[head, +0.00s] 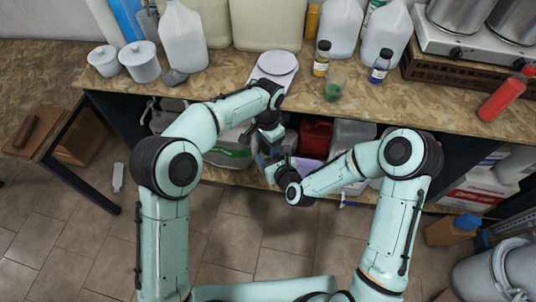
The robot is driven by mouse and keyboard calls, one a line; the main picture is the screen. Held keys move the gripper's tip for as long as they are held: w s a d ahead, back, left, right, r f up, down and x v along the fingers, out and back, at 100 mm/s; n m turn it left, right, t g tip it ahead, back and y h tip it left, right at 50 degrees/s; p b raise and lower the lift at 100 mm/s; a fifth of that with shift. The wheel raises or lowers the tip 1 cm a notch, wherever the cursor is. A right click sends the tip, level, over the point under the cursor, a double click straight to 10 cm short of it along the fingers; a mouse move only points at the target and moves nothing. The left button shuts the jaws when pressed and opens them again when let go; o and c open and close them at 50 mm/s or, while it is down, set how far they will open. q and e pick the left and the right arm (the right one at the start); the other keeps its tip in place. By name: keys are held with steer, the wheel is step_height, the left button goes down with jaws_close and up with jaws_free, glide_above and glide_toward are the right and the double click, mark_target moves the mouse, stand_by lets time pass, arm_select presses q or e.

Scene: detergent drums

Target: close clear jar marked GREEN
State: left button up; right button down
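A small clear jar (335,88) with green contents stands upright on the wooden worktop, right of the white scale. No label can be read, and I cannot tell whether a lid is on it. My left gripper (268,150) points down in front of the worktop edge, below and left of the jar. My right gripper (272,174) is close beside it, low in front of the shelf, and is mostly hidden. Both are apart from the jar. Their fingers are too small and overlapped to show whether they are open or shut.
An amber bottle (321,58) and a blue-labelled bottle (380,66) flank the jar. A white scale (276,66) lies to its left. Large white jugs (341,27) stand behind. The worktop in front of the jar is clear.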

arm_select(q)
steer(key=shift+d, duration=0.1)
steer(key=shift+r, duration=2.3)
steer(key=shift+c, duration=1.3)
steer(key=shift+s+n, duration=0.15)
steer(key=shift+n, duration=0.15)
steer(key=shift+d+r+n, duration=0.1)
steer(key=shift+r+n, duration=0.15)
steer(key=shift+n, duration=0.05)
steer(key=shift+r+n, duration=0.6)
steer(key=shift+n, duration=0.1)
steer(key=shift+w+r+n, duration=0.2)
steer(key=shift+r+n, duration=0.6)
steer(key=shift+r, duration=0.1)
steer(key=shift+f, duration=4.05)
